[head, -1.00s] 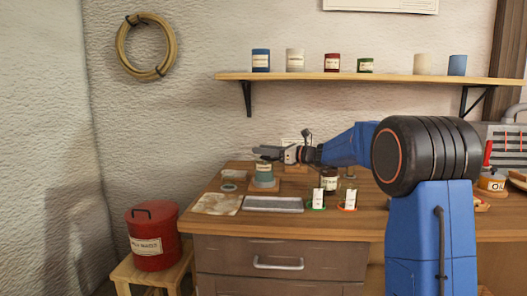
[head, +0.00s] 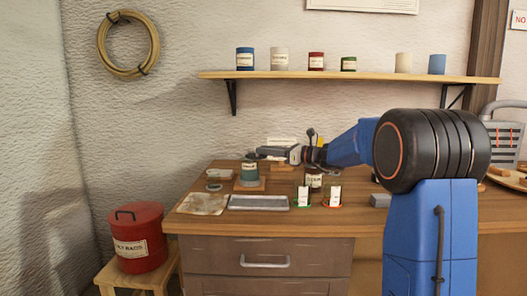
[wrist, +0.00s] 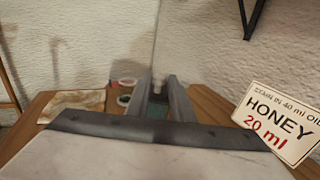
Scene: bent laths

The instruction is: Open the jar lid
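A teal jar (head: 249,176) with a pale label stands upright on a wooden block on the workbench. Its top looks dark, but whether that is a lid is too small to tell. My gripper (head: 268,152) is above and to the right of the jar in the head view, apart from it. In the wrist view the two grey fingers of my gripper (wrist: 161,96) stand apart with a gap between them. Part of a teal surface (wrist: 157,109), seemingly the jar, shows low between the fingers; the rest is hidden.
A grey tray (head: 258,203) and a stained cloth (head: 203,204) lie at the bench front. A dark bottle (head: 314,182) and small labelled items stand right of the jar. A honey card (wrist: 279,122) shows at right in the wrist view. A shelf (head: 350,77) hangs above.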

